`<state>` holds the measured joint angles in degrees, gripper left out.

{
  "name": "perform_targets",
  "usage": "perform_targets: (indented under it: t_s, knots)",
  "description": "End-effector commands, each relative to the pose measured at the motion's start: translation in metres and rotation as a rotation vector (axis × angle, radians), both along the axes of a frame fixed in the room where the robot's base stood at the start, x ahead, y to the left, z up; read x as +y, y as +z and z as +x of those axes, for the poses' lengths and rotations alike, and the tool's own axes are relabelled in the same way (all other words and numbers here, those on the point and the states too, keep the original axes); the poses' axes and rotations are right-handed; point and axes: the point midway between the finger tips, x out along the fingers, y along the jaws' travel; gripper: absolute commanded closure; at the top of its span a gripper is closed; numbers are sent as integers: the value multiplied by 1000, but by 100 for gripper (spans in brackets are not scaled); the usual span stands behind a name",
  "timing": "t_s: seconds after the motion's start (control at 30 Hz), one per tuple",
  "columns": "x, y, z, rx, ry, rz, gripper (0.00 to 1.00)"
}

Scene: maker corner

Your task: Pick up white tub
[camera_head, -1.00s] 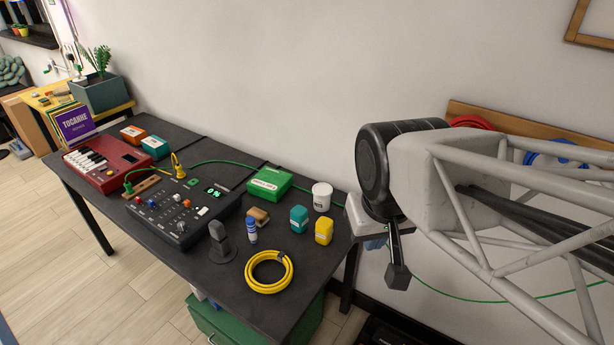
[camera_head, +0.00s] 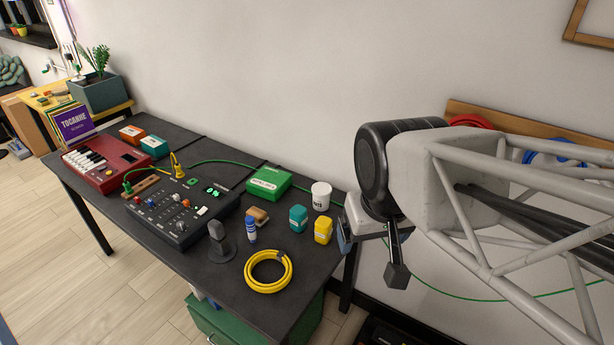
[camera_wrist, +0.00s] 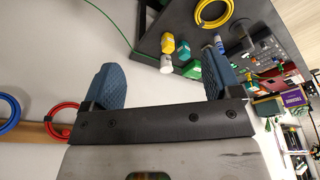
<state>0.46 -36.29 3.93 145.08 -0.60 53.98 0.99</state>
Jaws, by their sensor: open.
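The white tub (camera_head: 321,196) stands upright near the back right edge of the dark table (camera_head: 236,278), behind the teal and yellow containers. It also shows in the wrist view (camera_wrist: 166,65), ahead of my gripper and between its fingers in the picture. My gripper (camera_wrist: 162,82) is open and empty, its two blue padded fingers wide apart. In the head view my gripper (camera_head: 350,238) is mostly hidden behind my wrist, just right of the table's right end. The tub is apart from the fingers.
A teal container (camera_head: 298,218) and a yellow container (camera_head: 323,231) stand close in front of the tub. A green box (camera_head: 268,183) lies to its left. A yellow cable coil (camera_head: 268,271) lies near the front edge. The wall is close behind.

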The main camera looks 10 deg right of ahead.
Motion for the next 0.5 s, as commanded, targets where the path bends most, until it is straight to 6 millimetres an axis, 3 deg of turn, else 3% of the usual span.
perform_targets:
  t_s: [0.1,0.5]
  knots:
    - [0,0,0,0,0,0,0]
    - [1,-1,6,11,-21,22,0]
